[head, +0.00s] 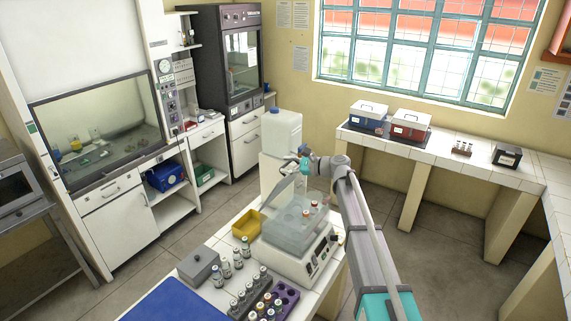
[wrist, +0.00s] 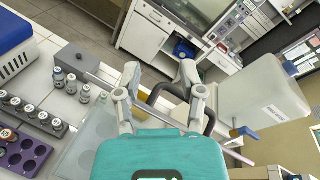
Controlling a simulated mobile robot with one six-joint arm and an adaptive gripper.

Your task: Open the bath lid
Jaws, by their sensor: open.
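The white water bath (head: 297,262) stands on the tiled bench, with a pale see-through basin and red-capped bottles (head: 313,204) at it. A clear panel, which looks like the bath lid (head: 284,204), is tilted up at the bath's far left side. My gripper (head: 304,166) is by the panel's upper edge. In the wrist view my gripper (wrist: 158,84) is open, its two fingers apart. A dark curved bar, perhaps the lid handle (wrist: 209,122), passes by the fingers. I cannot tell whether they touch it. My wrist hides much of the bath there.
A yellow tray (head: 247,225), a grey box (head: 200,268), several vials (head: 238,260) and a purple rack (head: 284,298) crowd the bench left and in front of the bath. A large white container (head: 281,134) stands behind. The floor to the right is clear.

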